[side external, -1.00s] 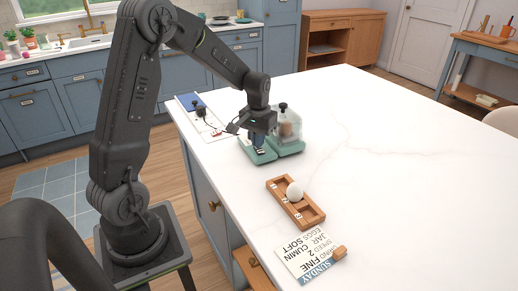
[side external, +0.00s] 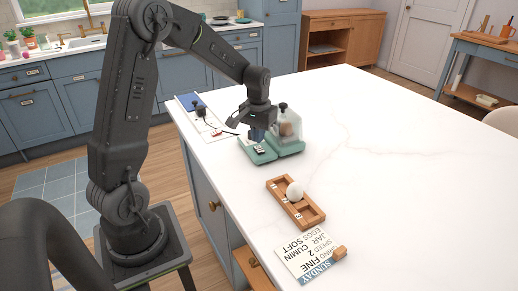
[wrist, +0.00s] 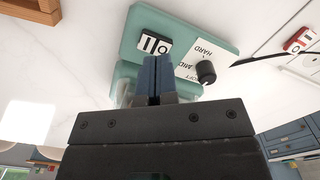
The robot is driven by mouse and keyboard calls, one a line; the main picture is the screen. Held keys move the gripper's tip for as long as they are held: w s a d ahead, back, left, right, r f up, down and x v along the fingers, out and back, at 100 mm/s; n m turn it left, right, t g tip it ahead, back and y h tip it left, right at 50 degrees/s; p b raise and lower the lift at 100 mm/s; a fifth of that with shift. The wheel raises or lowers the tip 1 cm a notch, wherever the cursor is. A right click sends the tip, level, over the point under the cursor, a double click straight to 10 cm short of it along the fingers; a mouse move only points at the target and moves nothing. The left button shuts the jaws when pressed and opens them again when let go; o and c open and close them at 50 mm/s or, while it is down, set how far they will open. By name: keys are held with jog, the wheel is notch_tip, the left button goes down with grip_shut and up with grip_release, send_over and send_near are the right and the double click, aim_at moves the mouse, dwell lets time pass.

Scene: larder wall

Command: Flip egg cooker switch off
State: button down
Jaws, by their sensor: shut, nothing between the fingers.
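The egg cooker's teal base (side external: 250,153) stands on the white counter and shows in the wrist view (wrist: 212,27). A small black and white switch marked I and O (wrist: 154,44) is on its panel; it also shows in the side view (side external: 260,150). I cannot tell which way the switch is set. A black knob (wrist: 206,72) sits beside the HARD and SOFT lettering. My gripper (side external: 257,136) is shut and empty, above the panel and apart from it. Its blue fingertips (wrist: 156,60) appear just below the switch in the wrist view and hide part of the base.
A clear container with brown contents (side external: 289,125) stands close behind. A cable runs to a strip with a red switch (side external: 216,133). A wooden tray (side external: 290,211) with a white egg (side external: 295,192) and a note card (side external: 308,258) lie nearer the front. The right counter is clear.

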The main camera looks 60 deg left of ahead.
aim_at(258, 148)
jog(key=shift+r, duration=2.3)
jog(key=shift+d+r, duration=0.2)
jog(key=s+d+r+m+t, duration=0.3)
jog(key=s+d+r, duration=0.45)
jog(key=d, duration=0.35)
jog(key=s+d+r+m+t, duration=0.1)
jog(key=s+d+m+t, duration=0.1)
jog(key=s+d, duration=0.5)
jog(key=s+m, duration=0.1)
jog(key=s, duration=0.2)
jog(key=shift+s+d+t, duration=0.2)
jog(key=shift+d+t, duration=0.05)
jog(key=shift+t, duration=0.05)
jog(key=shift+w+r, duration=0.1)
